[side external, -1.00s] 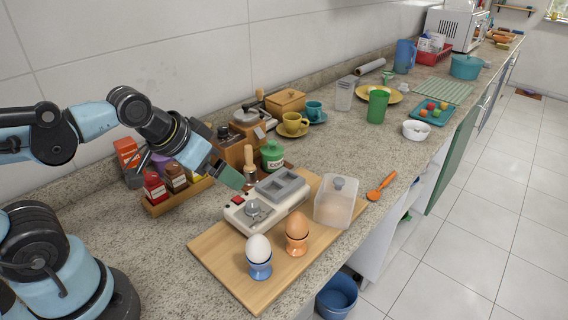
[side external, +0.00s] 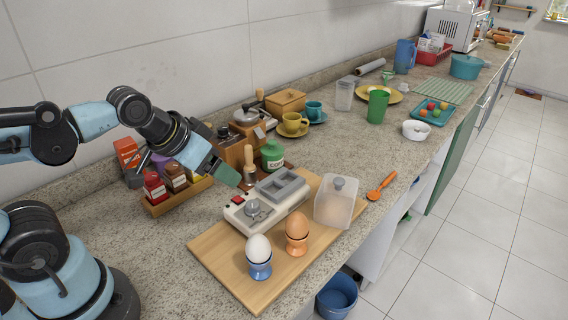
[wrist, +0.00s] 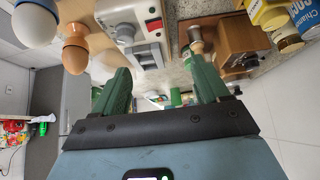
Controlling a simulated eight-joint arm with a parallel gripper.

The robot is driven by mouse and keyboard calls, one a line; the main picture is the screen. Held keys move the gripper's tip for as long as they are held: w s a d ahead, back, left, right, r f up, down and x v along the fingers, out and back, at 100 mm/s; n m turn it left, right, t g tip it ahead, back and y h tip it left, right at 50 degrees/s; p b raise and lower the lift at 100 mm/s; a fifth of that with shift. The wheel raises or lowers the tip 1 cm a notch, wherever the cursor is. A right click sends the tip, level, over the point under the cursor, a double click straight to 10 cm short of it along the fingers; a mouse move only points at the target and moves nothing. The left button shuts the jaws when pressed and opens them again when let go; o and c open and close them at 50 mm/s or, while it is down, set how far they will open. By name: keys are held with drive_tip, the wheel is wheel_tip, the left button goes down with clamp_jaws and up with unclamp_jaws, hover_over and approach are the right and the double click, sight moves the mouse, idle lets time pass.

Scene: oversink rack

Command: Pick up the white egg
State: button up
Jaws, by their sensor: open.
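The white egg (side external: 258,247) stands upright in a blue egg cup (side external: 260,270) near the front corner of the wooden board.
A white appliance with grey trays (side external: 268,203) lies on the wooden board (side external: 225,268), close below my gripper. A clear container (side external: 336,203) stands at the board's right. A spice rack (side external: 180,196) and a green-lidded jar (side external: 272,155) stand behind.

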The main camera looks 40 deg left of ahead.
drive_tip(key=m+g, duration=0.7)
drive_tip(key=m, duration=2.5)
approach(257, 236)
drive_tip(key=shift+w+d+f, duration=0.15)
drive_tip(key=shift+d+f, duration=0.1)
drive_tip(key=shift+d, duration=0.15)
wheel_tip(257, 236, down, 5)
drive_tip(key=shift+f, duration=0.1)
drive_tip(key=shift+a+f, duration=0.2)
drive_tip(key=shift+f, duration=0.8)
drive_tip(key=shift+a+f, duration=0.15)
drive_tip(key=shift+f, duration=1.75)
